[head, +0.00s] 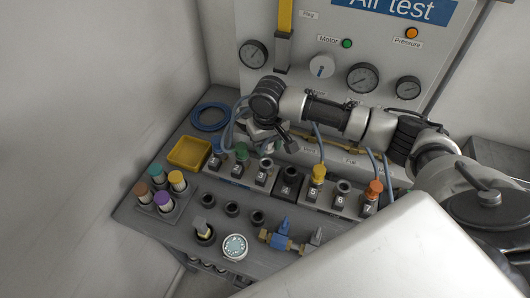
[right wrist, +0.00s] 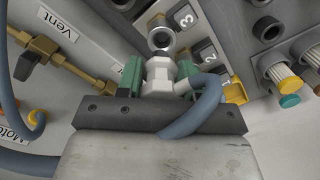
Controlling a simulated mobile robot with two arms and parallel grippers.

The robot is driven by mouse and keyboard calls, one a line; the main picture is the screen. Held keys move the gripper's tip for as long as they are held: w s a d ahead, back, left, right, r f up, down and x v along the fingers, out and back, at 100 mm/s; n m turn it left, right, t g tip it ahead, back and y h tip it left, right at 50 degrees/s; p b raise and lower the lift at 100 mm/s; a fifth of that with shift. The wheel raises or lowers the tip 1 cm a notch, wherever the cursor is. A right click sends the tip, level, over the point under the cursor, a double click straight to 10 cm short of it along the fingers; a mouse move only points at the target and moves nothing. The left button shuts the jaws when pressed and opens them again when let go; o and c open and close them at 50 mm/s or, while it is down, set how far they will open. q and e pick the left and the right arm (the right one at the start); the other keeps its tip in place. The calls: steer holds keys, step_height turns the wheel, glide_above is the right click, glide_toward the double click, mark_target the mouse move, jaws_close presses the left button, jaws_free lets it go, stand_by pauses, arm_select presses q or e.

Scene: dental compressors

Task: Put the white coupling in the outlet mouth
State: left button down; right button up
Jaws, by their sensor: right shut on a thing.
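The white coupling (right wrist: 160,78) is held between the green fingers of my right gripper (right wrist: 160,75) in the right wrist view. A grey-blue hose (right wrist: 205,105) runs from its side. A grey round outlet mouth (right wrist: 161,39) shows just beyond the coupling's end, near the label 3. It looks open and empty; I cannot tell if the coupling touches it. In the head view my right gripper (head: 268,147) points down above the outlet row, near the open outlet 3 (head: 265,163); the coupling is mostly hidden there. My left gripper is not in view.
Green (head: 241,152), yellow (head: 318,172) and orange (head: 375,188) couplings stand in the numbered row. A yellow tray (head: 189,153) and blue ring (head: 210,116) lie left. Capped cylinders (head: 163,201), a round gauge (head: 235,247) and a blue valve (head: 281,240) stand in front.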

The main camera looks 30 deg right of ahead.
mark_target(266, 156)
steer(key=shift+w+a+f, duration=0.15)
steer(key=shift+f, duration=0.05)
steer(key=shift+f+p, duration=0.3)
steer(key=shift+f, duration=1.7)
steer(key=shift+f, duration=0.3)
